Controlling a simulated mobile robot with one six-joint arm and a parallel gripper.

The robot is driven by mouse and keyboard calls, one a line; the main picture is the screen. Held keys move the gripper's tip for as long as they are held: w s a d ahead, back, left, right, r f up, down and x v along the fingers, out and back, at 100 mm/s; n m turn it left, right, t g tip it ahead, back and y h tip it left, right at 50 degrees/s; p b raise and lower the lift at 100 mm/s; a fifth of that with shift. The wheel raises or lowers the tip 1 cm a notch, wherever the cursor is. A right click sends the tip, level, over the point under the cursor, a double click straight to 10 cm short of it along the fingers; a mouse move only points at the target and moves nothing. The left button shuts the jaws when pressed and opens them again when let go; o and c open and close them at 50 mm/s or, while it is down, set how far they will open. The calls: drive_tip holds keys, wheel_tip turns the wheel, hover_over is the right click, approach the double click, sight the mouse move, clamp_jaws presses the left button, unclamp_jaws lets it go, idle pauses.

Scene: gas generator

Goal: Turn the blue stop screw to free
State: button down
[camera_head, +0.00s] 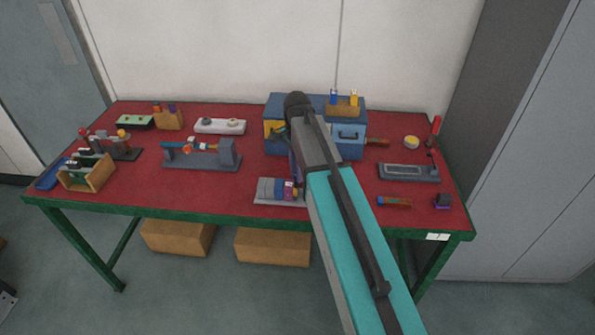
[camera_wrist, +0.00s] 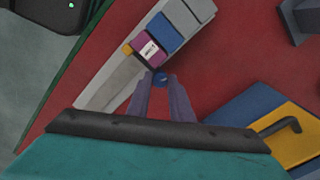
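The blue stop screw (camera_wrist: 161,78) shows in the wrist view as a small blue piece at the end of a block row, beside a magenta block with a white label (camera_wrist: 149,50). My gripper (camera_wrist: 159,80) points at it, with its two purple-grey fingertips on either side of the screw or just short of it. A gap shows between the fingers; I cannot tell whether they touch the screw. In the head view the block device (camera_head: 270,189) stands at the table's front middle. My arm hides its right end and most of my gripper (camera_head: 295,177).
A blue toolbox (camera_head: 347,131) with a yellow part stands behind my gripper. A grey fixture (camera_head: 203,160) is to the left and a grey tray (camera_head: 408,173) to the right. Bare red table (camera_head: 215,190) lies left of the device.

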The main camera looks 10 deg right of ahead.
drive_tip(key=shift+n, duration=0.3)
drive_tip(key=n+p, duration=0.1)
drive_tip(key=n, duration=0.4)
drive_tip(key=shift+n+p, duration=0.3)
drive_tip(key=n+p, duration=0.1)
drive_tip(key=n, duration=0.5)
idle(0.5)
drive_tip(key=c, duration=1.6)
unclamp_jaws()
drive_tip(key=shift+o, duration=0.2)
drive_tip(key=shift+r, duration=0.2)
wheel_tip(320, 180, up, 14)
drive_tip(key=p, duration=0.8)
drive_tip(key=shift+f+p, duration=0.25)
drive_tip(key=shift+p, duration=0.15)
